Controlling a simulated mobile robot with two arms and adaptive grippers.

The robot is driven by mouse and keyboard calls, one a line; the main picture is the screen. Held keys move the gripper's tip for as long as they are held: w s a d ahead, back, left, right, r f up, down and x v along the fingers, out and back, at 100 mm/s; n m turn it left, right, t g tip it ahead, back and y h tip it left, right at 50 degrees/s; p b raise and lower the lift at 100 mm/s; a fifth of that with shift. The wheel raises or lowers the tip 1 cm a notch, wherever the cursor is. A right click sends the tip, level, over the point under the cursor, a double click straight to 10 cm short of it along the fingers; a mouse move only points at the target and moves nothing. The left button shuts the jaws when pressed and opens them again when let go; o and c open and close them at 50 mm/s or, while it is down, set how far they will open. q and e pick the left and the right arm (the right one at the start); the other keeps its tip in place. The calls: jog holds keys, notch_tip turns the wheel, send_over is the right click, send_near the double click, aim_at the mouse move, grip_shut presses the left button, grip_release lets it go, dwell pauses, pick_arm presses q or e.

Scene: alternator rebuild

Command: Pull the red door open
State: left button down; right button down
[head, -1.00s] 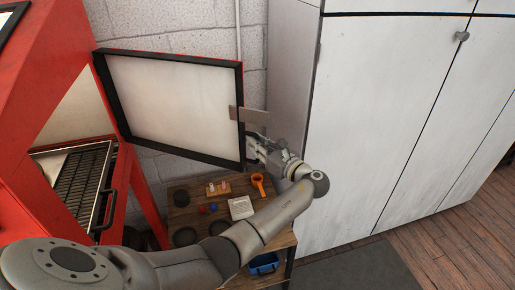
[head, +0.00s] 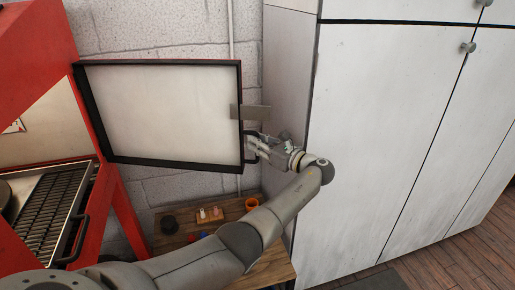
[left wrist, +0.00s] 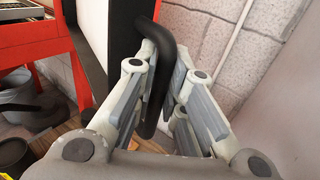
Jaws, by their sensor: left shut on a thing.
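The door (head: 160,112) of the red cabinet (head: 40,65) stands swung open, its white inner panel in a black frame facing me in the head view. My left gripper (head: 250,147) is at the door's free right edge, shut on the black door handle (left wrist: 154,65). In the left wrist view the bent black handle passes between the two fingers. The cabinet's opening shows a dark grate (head: 50,208) inside. My right gripper is not in view.
A tall white cupboard (head: 390,120) stands close to the right of my left gripper. A block wall (head: 165,30) is behind the door. A small wooden table (head: 265,255) with several small parts stands below. Wooden floor (head: 470,250) shows at the lower right.

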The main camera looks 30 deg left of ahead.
pick_arm(q)
jog(key=shift+a, duration=0.1)
dwell(0.3)
jog(key=c, duration=1.8)
grip_release()
jog(key=shift+o, duration=0.2)
jog(key=s+d, duration=0.1)
jog(key=d, duration=1.1)
jog(key=shift+s, duration=0.15)
